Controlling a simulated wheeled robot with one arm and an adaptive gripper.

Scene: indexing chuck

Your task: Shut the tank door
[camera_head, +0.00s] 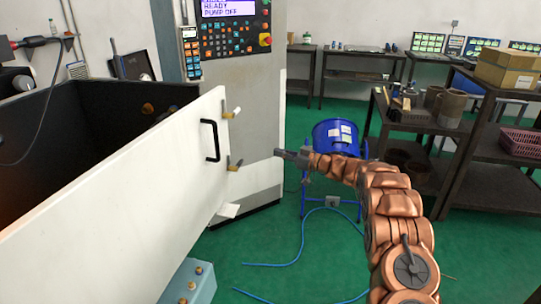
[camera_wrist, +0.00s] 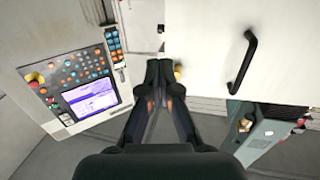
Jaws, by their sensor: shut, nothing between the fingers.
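The tank door (camera_head: 165,185) is a large white panel at the left, with the dark tank (camera_head: 100,115) open behind it. It appears to stand out from the opening. Its black handle (camera_head: 211,140) is near the right edge, between two latches with brass-coloured parts (camera_head: 232,113). My gripper (camera_head: 278,153) is shut and empty, to the right of the door's edge. In the wrist view my gripper (camera_wrist: 166,70) points at the door's edge beside a brass-coloured knob (camera_wrist: 178,72). The handle (camera_wrist: 243,62) is to its right. I cannot tell whether the fingertips touch the door.
The grey control cabinet (camera_head: 235,90) with its keypad and screen stands behind the door's right edge. A blue drum on a stand (camera_head: 335,135) is behind my arm. Dark shelves (camera_head: 430,125) stand at the right.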

